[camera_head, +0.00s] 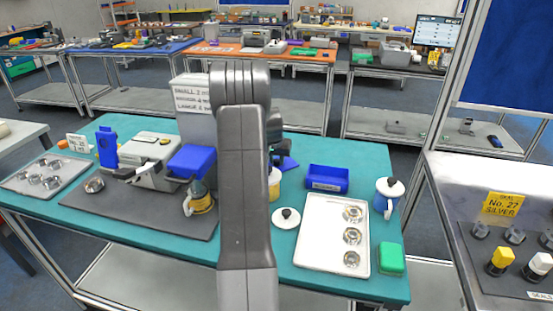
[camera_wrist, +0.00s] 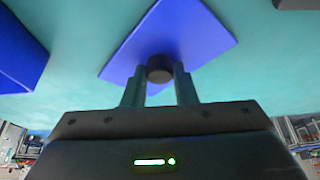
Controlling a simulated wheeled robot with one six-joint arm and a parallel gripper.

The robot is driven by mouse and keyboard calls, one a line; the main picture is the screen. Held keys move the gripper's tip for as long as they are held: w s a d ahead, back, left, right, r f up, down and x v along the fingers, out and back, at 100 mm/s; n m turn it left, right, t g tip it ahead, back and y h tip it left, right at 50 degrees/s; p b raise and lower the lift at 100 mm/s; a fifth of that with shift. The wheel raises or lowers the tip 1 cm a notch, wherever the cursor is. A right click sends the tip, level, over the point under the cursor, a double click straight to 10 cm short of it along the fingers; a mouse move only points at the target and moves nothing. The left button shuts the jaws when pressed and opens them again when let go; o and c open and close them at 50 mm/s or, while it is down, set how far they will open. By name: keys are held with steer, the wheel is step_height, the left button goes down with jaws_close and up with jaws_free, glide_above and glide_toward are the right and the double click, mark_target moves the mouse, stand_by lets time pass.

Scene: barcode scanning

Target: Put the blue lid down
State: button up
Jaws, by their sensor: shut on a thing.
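The blue lid (camera_wrist: 178,30) is a flat square plate with a dark round knob (camera_wrist: 160,68). My gripper (camera_wrist: 160,77) is shut on this knob in the wrist view, one finger on each side. The lid lies beyond the fingertips over the teal table; I cannot tell whether it touches the table. In the head view only part of the lid (camera_head: 289,163) shows, to the right of my arm, which hides the rest. The open blue box (camera_head: 327,179) stands on the table just right of the lid.
A grey machine (camera_head: 150,152) stands at the left.

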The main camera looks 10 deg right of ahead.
steer(key=shift+f, duration=0.25)
steer(key=o, duration=1)
steer(key=shift+r, duration=0.1)
steer(key=shift+s+r, duration=0.1)
steer(key=shift+r, duration=0.4)
steer(key=b+v, duration=0.1)
steer(key=v, duration=1)
steer(key=shift+s+r+b, duration=0.1)
steer(key=shift+r+b, duration=0.05)
steer(key=shift+b, duration=0.15)
